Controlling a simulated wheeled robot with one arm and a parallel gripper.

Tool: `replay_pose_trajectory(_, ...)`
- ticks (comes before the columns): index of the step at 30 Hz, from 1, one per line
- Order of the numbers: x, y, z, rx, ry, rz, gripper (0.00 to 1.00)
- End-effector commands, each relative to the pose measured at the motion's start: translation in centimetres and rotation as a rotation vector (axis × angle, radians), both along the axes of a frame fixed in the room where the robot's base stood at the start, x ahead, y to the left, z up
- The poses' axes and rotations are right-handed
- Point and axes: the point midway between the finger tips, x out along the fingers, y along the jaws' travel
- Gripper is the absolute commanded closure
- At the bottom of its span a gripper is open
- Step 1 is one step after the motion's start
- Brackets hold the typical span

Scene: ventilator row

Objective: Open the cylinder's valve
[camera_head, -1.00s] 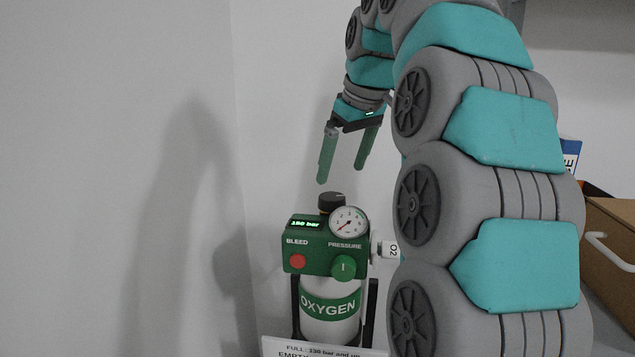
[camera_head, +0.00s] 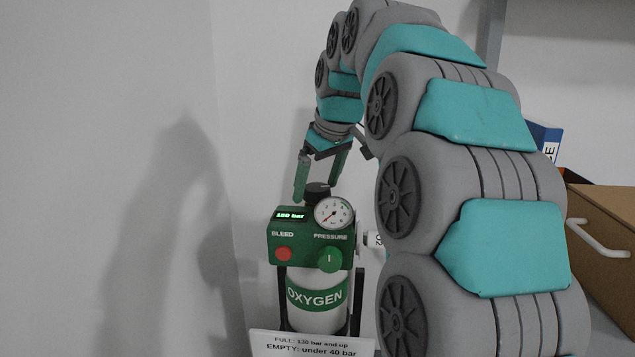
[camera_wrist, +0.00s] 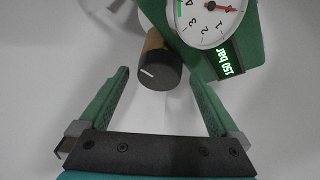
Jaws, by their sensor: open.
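The white oxygen cylinder (camera_head: 315,297) stands upright with a green regulator block (camera_head: 309,237) on top. The block carries a red BLEED button (camera_head: 284,254), a round green knob (camera_head: 330,259), a dial gauge (camera_head: 333,212) and a display reading 150 bar. The black valve knob (camera_head: 317,190) is on top, on a brass stem. In the wrist view the valve knob (camera_wrist: 160,71) has a white mark and lies just ahead of the fingertips, between their lines. My gripper (camera_head: 320,196) is open and points down at the knob; it also shows in the wrist view (camera_wrist: 161,77). I see no contact.
A sign (camera_head: 312,345) in front of the cylinder gives full and empty pressures. A cardboard box (camera_head: 605,240) with a white handle and a blue-and-white item (camera_head: 545,140) are at the right. Plain walls are behind and to the left.

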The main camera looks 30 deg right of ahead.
Motion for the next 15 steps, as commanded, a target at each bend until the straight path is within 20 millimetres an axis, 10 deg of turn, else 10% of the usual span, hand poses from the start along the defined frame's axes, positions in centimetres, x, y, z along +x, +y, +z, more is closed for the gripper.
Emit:
replay_pose_trajectory(8,0.04,-0.01,-0.06,0.0,-0.001,0.0,0.03)
replay_pose_trajectory(15,0.05,-0.01,-0.05,0.0,-0.001,0.0,0.3)
